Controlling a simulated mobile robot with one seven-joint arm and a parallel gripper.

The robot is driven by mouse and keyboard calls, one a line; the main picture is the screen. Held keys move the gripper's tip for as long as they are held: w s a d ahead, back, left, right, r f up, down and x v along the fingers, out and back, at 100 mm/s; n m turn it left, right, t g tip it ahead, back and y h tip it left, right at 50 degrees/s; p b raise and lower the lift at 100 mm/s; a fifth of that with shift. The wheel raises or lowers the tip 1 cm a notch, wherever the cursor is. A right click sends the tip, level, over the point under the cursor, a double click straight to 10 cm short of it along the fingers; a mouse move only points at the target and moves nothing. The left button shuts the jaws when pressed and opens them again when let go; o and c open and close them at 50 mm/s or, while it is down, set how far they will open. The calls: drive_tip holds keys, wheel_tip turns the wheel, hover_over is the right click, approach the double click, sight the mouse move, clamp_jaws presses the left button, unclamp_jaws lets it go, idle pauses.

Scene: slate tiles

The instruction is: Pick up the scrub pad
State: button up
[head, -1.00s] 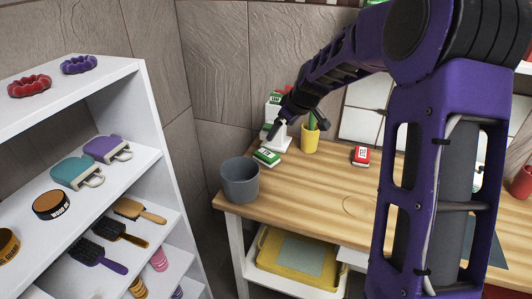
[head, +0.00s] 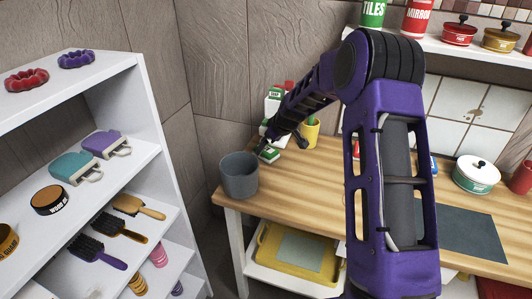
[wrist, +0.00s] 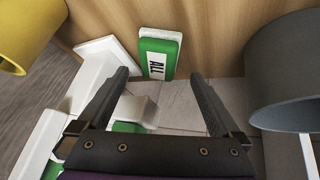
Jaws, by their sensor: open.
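The scrub pad appears to be the small green and white block (head: 269,153) lying on the wooden counter near its back left, beside the grey bucket. In the wrist view this block (wrist: 158,55) has a dark label reading "ALL" and lies just beyond the fingertips, roughly centred between them. My gripper (wrist: 160,76) is open, with nothing between its fingers. In the head view my gripper (head: 284,137) is above and close to the block, and partly covers the things behind it.
The grey bucket (head: 239,177) stands close on one side. A yellow cup (head: 311,132) and a white and green soap package (head: 273,103) stand close behind. A white shelf unit (head: 160,180) is at left. The counter (head: 300,185) is clear towards the front.

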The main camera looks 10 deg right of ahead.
sight(267, 150)
drive_tip(key=x, duration=0.4)
drive_tip(key=shift+w, duration=0.15)
drive_tip(key=c, duration=1.4)
drive_tip(key=shift+c, duration=0.2)
drive_tip(key=shift+r, duration=0.1)
